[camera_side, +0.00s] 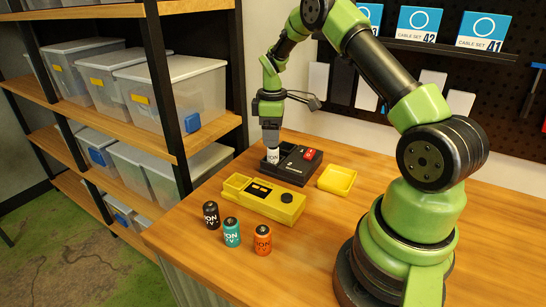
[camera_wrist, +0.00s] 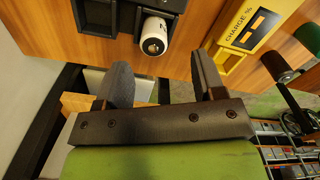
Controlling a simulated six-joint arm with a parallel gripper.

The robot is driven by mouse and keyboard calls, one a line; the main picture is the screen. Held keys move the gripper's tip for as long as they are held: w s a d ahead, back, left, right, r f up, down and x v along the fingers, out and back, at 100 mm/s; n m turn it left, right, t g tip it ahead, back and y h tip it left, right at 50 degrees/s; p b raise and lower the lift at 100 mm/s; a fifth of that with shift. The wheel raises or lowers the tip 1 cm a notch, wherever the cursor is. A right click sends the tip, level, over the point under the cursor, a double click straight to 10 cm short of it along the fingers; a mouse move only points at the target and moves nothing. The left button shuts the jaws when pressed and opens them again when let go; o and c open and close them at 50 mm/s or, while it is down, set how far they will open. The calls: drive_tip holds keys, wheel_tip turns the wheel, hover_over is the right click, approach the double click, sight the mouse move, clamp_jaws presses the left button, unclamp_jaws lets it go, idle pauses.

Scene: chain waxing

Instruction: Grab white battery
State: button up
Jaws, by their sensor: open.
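The white battery (camera_wrist: 155,36) with dark lettering sits in a slot of the black charger (camera_wrist: 97,15) in the wrist view. In the side view the white battery (camera_side: 273,156) shows just below my gripper (camera_side: 270,143), at the left end of the black charger (camera_side: 300,176). In the wrist view my gripper (camera_wrist: 161,63) is open, with one finger on each side and the battery just beyond the fingertips, roughly between them. The jaws hold nothing. Part of the battery is hidden inside the slot.
A yellow device (camera_side: 262,199) with an open compartment lies in front of the charger. A yellow cover (camera_side: 337,180) lies to its right. Black (camera_side: 211,215), teal (camera_side: 231,232) and orange (camera_side: 263,240) batteries stand near the table's front edge. A shelf (camera_side: 205,140) stands left.

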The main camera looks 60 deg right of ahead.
sight(273, 157)
drive_tip(key=f, duration=0.5)
drive_tip(key=shift+w+d+f, duration=0.15)
drive_tip(key=shift+d, duration=0.15)
drive_tip(key=shift+c, duration=0.2)
drive_tip(key=c, duration=1)
